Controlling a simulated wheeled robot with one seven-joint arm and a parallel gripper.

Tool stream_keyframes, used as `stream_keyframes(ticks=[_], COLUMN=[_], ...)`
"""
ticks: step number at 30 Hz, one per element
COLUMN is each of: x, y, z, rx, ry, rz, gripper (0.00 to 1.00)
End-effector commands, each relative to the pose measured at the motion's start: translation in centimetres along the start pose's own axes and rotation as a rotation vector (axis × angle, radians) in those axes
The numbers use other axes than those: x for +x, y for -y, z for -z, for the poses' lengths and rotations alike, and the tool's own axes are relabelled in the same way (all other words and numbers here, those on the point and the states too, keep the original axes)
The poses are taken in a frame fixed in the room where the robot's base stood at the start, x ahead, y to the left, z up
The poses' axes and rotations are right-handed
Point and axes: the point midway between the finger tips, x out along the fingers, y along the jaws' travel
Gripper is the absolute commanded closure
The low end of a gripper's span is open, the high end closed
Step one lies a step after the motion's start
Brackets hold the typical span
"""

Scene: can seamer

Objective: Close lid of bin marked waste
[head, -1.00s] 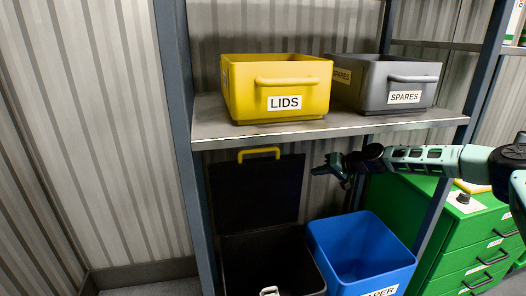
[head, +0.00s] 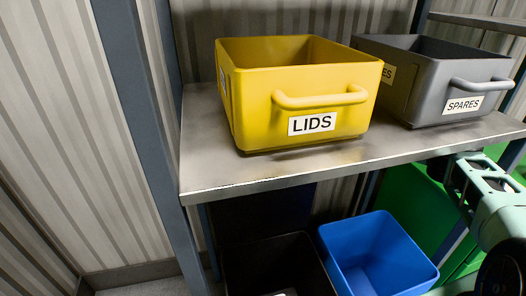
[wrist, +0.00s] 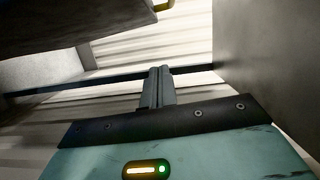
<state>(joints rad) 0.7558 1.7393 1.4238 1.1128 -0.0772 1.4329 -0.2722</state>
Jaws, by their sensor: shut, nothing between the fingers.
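The black bin (head: 275,262) stands under the shelf in the head view, its front cut off by the lower edge, so its label cannot be read. Its dark lid (head: 262,212) stands raised behind it, against the wall side; the shelf hides its upper part and yellow handle. In the wrist view, a dark panel (wrist: 80,22) at upper left, with a yellow piece (wrist: 162,5) near its edge, looks like this lid. My gripper (wrist: 158,72) is shut and empty, apart from the panel. In the head view the gripper is not visible.
A blue bin (head: 378,255) stands right beside the black bin. The metal shelf (head: 240,172) above carries a yellow LIDS bin (head: 255,105) and a grey SPARES bin (head: 425,90). A shelf post (head: 135,95) stands at left. A green cabinet (head: 410,195) is at right.

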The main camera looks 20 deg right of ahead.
Motion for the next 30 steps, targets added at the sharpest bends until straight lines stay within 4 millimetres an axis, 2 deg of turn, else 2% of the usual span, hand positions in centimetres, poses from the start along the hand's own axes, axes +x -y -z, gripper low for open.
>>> stream_keyframes(ticks=[5,17,24,30], x=[1.9,10.1,10.6,10.8], y=[0.1,0.1,0.1,0.0], z=[-0.1,-0.2,-3.0,-3.9], rx=[0.0,-0.001,0.001,0.001], ry=[0.008,0.008,0.003,0.001], rz=[0.005,0.004,0.002,0.0], gripper=[1.0,1.0,1.0,1.0])
